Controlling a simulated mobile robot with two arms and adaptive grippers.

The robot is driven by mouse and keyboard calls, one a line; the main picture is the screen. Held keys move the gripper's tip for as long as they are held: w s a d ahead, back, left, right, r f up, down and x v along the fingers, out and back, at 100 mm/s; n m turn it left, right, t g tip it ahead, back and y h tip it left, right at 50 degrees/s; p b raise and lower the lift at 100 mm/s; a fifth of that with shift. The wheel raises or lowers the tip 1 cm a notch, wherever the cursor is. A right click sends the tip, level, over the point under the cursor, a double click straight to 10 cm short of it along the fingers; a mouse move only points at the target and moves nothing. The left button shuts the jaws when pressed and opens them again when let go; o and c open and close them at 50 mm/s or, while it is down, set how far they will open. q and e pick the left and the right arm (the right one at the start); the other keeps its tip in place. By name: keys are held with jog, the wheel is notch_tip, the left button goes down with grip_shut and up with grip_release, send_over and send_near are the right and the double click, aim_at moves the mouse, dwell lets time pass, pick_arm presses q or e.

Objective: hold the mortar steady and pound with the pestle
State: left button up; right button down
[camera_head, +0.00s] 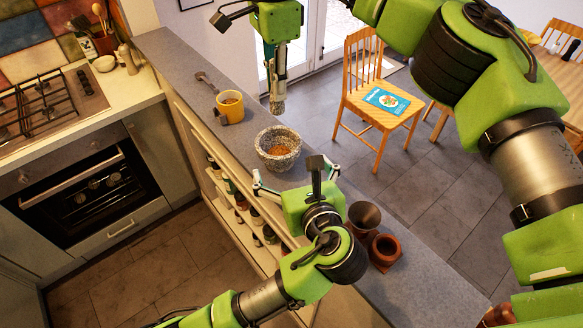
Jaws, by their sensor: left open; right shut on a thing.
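The mortar (265,158) is a speckled grey stone bowl with brown contents, standing upright on the grey counter. My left gripper (296,178) is open just in front of the mortar, its fingers spread towards the bowl's near side; I cannot tell whether they touch it. My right gripper (276,62) is shut on the pestle (278,103), a grey speckled rod. The pestle hangs roughly upright with its lower end apart from the mortar, above and behind it in the picture. Its upper part is hidden in the gripper.
A dark funnel-shaped cup (364,216) and a brown pot (385,250) stand near my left gripper. A wooden chair (376,110) stands beyond the counter.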

aim_at(276, 141)
pick_arm(q)
jog(key=x, duration=1.2)
jog(key=shift+d, duration=0.1)
jog(key=shift+c, duration=0.4)
jog(key=c, duration=2)
jog(key=shift+o, duration=0.2)
jog(key=shift+s, duration=0.1)
pick_arm(e)
jog(key=shift+w+d+f+t+y, duration=0.15)
jog(key=shift+d+f+y, duration=0.15)
jog(key=shift+f, duration=0.25)
jog(key=shift+d+f+t+y, duration=0.15)
jog(key=shift+f+y, duration=0.25)
jog(key=shift+f, duration=0.15)
jog(key=shift+s+d+f+t+y, duration=0.2)
jog(key=shift+d+f+t+y, duration=0.15)
jog(key=shift+y, duration=0.35)
jog(key=shift+s+d+f+y, duration=0.15)
jog(key=shift+s+y, duration=0.2)
jog(key=shift+y, duration=0.05)
